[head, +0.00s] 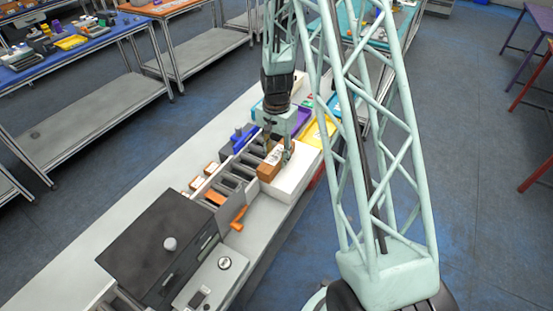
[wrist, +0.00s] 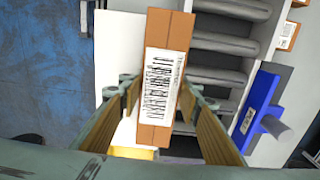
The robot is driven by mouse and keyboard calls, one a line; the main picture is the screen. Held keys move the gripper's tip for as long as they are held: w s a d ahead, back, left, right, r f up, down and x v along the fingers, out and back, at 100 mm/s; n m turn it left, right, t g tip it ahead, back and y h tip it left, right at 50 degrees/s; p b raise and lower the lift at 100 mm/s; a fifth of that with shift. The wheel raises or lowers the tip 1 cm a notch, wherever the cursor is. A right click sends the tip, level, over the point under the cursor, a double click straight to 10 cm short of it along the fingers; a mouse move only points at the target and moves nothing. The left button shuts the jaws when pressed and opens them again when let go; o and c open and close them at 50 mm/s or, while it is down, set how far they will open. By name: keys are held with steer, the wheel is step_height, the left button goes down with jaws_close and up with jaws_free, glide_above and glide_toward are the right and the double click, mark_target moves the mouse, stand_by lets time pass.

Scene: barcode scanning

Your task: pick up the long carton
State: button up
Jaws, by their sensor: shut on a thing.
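The long carton (wrist: 164,82) is brown with a white barcode label facing the wrist camera. It lies between the two fingers of my gripper (wrist: 166,105) in the wrist view, and my gripper is shut on it. In the head view the carton (head: 270,164) shows in front of my gripper (head: 277,147), at the edge of a white block-like surface beside the rollers. The carton's far end in the wrist view reaches over the white surface and the roller edge. I cannot tell whether its underside touches anything.
Grey rollers (wrist: 223,76) run beside the carton. A blue device (wrist: 257,113) with a white label stands past them. A white box-like surface (head: 292,176) lies close by. Yellow (head: 318,133) and purple trays are behind my gripper. A dark machine (head: 160,246) stands at the near end.

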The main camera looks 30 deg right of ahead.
mark_target(277, 155)
steer(key=shift+r, duration=0.15)
steer(key=shift+r, duration=1.25)
steer(key=shift+s+r, duration=0.1)
steer(key=shift+r, duration=0.3)
steer(key=s+a, duration=0.2)
steer(key=s, duration=0.5)
steer(key=s+a+r+b, duration=0.1)
steer(key=s+a, duration=0.1)
steer(key=s, duration=0.6)
steer(key=shift+a+r, duration=0.2)
steer(key=shift+a, duration=0.05)
